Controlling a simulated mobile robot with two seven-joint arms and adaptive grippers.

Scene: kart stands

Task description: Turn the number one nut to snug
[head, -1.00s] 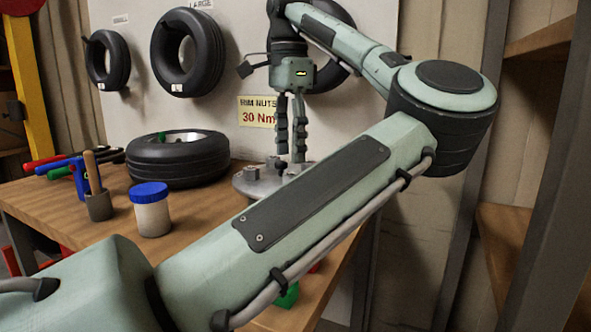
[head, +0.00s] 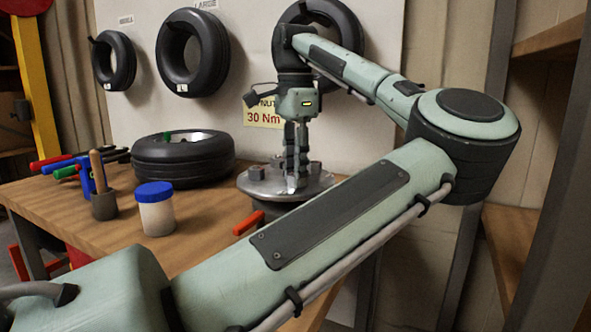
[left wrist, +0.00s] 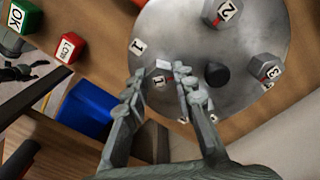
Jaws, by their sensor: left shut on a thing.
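The round grey metal hub plate (head: 325,183) stands at the right part of the bench, with several hex nuts on it. My left gripper (head: 296,184) points straight down over the plate, fingers close together. The number two nut (left wrist: 224,13) and number three nut (left wrist: 264,70) stand apart on the plate, near a dark central stub (left wrist: 217,74). My right gripper is not in view.
A tyre (head: 182,160) lies left of the plate, with a blue-lidded jar (head: 155,208) in front. A red handle (head: 248,223) lies before the plate. The wrist view shows a green OK block (left wrist: 22,17), a red block (left wrist: 70,47) and a blue bin (left wrist: 88,113).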

